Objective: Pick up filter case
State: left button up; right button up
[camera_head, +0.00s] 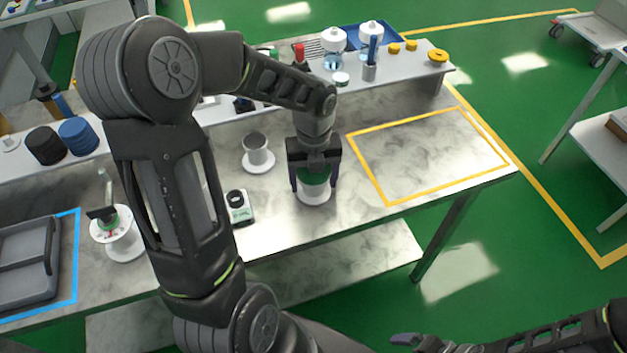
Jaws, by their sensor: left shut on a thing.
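The filter case, which I take to be the white round case with a green top (313,194), stands at the front middle of the metal table. My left gripper (314,181) comes down on it from above and is shut on it, one dark finger on each side. The gripper hides part of its top. I cannot tell whether its base is clear of the table. My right gripper (408,341) shows only partly at the bottom right, away from the table, and its jaws cannot be made out.
A white holder with a grey cup (257,152) and a small meter (239,206) stand left of the case. A yellow-outlined area (425,155) to the right is empty. A raised shelf (405,83) with bottles runs behind. A grey tray (28,262) lies at far left.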

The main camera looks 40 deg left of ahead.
pick_arm(q)
notch_tip(320, 180, up, 10)
jog(key=shift+f+b, duration=0.1)
jog(key=shift+b, duration=0.3)
jog(key=shift+a, duration=0.15)
dwell(0.4)
